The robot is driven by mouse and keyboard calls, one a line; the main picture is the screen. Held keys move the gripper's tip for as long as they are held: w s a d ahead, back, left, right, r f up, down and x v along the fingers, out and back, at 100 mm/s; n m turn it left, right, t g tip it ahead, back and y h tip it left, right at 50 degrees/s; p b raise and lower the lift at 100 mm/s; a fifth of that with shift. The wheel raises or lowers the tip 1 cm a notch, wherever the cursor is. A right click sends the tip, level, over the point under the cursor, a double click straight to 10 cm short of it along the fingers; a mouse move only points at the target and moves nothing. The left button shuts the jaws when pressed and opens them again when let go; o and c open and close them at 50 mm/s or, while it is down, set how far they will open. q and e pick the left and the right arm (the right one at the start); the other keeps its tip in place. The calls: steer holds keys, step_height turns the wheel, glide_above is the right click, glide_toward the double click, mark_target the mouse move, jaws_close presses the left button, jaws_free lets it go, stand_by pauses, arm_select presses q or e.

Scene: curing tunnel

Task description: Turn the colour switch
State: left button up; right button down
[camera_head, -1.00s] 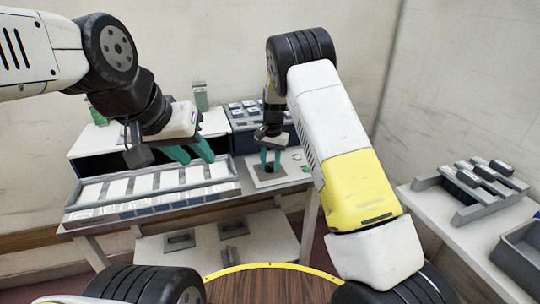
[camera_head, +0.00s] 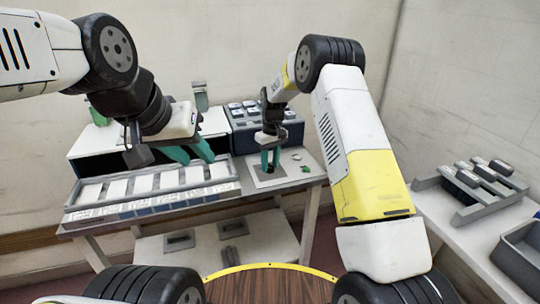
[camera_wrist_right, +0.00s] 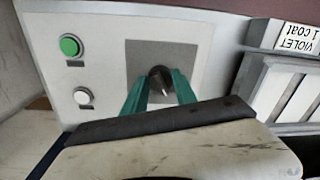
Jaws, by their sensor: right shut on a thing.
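The colour switch (camera_wrist_right: 160,80) is a dark round knob with a light pointer line, on a grey square of a light panel. In the right wrist view my right gripper (camera_wrist_right: 160,86) has its green fingers closed on both sides of the knob. In the head view my right gripper (camera_head: 270,160) points down onto the light control panel (camera_head: 290,178), and its fingers hide most of the knob. My left gripper (camera_head: 190,152) hangs above the long tray at the left, its two green fingers apart and nothing between them.
A green button (camera_wrist_right: 70,46) and a white button (camera_wrist_right: 83,96) sit beside the switch. A long tray (camera_head: 150,208) with white cards lies left of the panel. A box with several blocks (camera_head: 262,120) stands behind. A rack (camera_head: 470,200) and grey bin (camera_head: 520,255) are at right.

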steer(key=shift+n, duration=2.2)
steer(key=c, duration=1)
jaws_free()
steer(key=shift+w+d+r, duration=0.1)
steer(key=shift+w+r, duration=0.05)
steer(key=shift+r, duration=1.85)
steer(key=shift+w+r, duration=0.1)
steer(key=shift+r, duration=1.85)
